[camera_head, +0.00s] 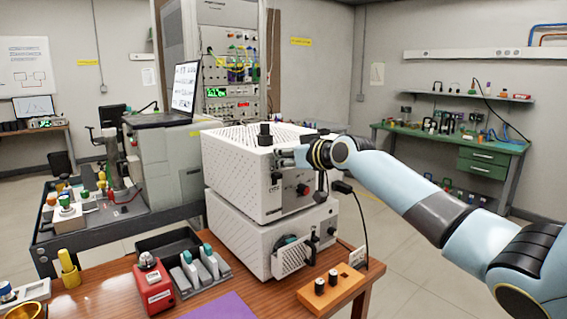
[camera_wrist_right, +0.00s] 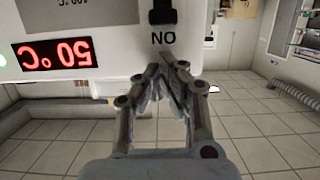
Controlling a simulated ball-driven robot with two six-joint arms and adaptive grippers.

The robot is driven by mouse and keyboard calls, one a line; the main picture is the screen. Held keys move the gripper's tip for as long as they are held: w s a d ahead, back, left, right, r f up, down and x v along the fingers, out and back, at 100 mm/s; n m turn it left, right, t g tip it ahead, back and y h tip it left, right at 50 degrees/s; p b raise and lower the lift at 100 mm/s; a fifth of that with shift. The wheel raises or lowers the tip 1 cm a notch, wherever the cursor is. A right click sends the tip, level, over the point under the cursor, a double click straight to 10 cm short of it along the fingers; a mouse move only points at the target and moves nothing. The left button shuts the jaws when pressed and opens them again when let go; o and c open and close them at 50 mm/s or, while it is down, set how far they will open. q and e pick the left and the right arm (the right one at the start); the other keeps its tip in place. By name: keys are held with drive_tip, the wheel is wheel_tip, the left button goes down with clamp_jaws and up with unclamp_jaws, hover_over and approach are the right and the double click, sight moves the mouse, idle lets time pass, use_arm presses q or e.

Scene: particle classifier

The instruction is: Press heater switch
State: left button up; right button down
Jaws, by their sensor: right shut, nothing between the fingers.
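A white boxed instrument (camera_head: 235,180) is stacked on a second white box (camera_head: 240,235) on the wooden table. My right gripper (camera_head: 280,157) is at the front of the upper box, fingers shut and empty. In the right wrist view, its closed fingertips (camera_wrist_right: 168,62) are just below a black switch (camera_wrist_right: 162,12) with the inverted label "ON". I cannot tell whether the fingertips touch the panel. A red display (camera_wrist_right: 53,53) showing 50°C, upside down, is on the same panel to the left. My left gripper is not in view.
A red device (camera_head: 153,290), a grey rack of pipettes (camera_head: 205,280) and an orange block (camera_head: 330,292) stand on the wooden table (camera_head: 120,290). A black cable (camera_head: 361,220) hangs right of the boxes. The floor on the right is open.

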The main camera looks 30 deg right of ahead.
sight(281, 174)
drive_tip(key=shift+f, duration=0.95)
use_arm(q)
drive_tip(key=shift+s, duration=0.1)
use_arm(e)
drive_tip(key=shift+s, duration=0.1)
wheel_tip(281, 174, down, 3)
drive_tip(key=b, duration=0.3)
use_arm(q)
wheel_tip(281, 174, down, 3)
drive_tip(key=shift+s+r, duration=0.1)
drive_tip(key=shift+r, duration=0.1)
use_arm(e)
drive_tip(key=shift+r, duration=0.1)
wheel_tip(281, 174, up, 5)
drive_tip(key=p, duration=0.4)
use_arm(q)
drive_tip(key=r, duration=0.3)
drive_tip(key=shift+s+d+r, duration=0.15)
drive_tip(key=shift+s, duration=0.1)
use_arm(e)
drive_tip(key=a+v, duration=0.1)
drive_tip(key=v, duration=0.8)
drive_tip(key=shift+s+d+f, duration=0.3)
drive_tip(key=shift+s+d, duration=0.2)
